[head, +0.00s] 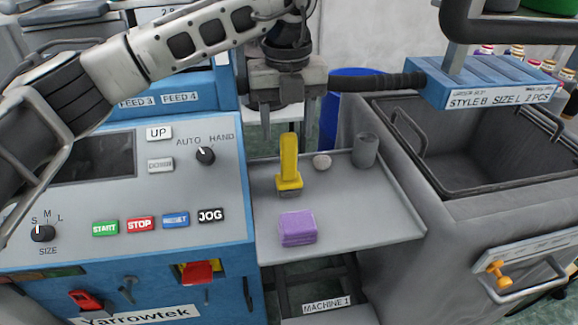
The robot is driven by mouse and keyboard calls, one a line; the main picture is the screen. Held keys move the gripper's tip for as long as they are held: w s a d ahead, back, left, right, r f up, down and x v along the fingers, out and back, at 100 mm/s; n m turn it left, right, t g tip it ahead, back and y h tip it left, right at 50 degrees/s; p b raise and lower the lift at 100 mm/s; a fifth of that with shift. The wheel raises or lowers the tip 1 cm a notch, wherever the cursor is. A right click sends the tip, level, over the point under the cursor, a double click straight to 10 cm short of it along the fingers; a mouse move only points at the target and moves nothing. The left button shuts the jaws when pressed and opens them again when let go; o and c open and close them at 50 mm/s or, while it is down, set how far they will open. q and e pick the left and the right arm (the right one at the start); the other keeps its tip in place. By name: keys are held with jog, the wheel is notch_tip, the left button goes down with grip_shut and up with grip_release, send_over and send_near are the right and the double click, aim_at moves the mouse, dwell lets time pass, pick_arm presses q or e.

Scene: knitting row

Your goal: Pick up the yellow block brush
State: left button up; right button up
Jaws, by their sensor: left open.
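The yellow block brush (289,164) stands on the grey shelf (340,221) beside the blue machine, its handle pointing up and its dark bristles low. My left gripper (287,115) comes in from the upper left and hangs above and slightly behind the brush handle, fingers pointing down. It is open and appears empty, with a small gap above the handle top. The right gripper does not show.
A purple block (297,228) lies in front of the brush. The control panel (120,190) is left; a deep grey bin (470,150) is right.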

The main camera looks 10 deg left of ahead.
aim_at(288, 135)
pick_arm(q)
notch_tip(288, 135, down, 2)
jog(key=shift+f, duration=0.1)
jog(key=shift+f+p, duration=0.35)
jog(key=shift+f, duration=0.15)
notch_tip(288, 135, down, 4)
jog(key=shift+d+r+p, duration=0.1)
jog(key=shift+r+p, duration=0.1)
jog(key=shift+p, duration=0.4)
jog(key=shift+f, duration=0.5)
jog(key=c, duration=1.1)
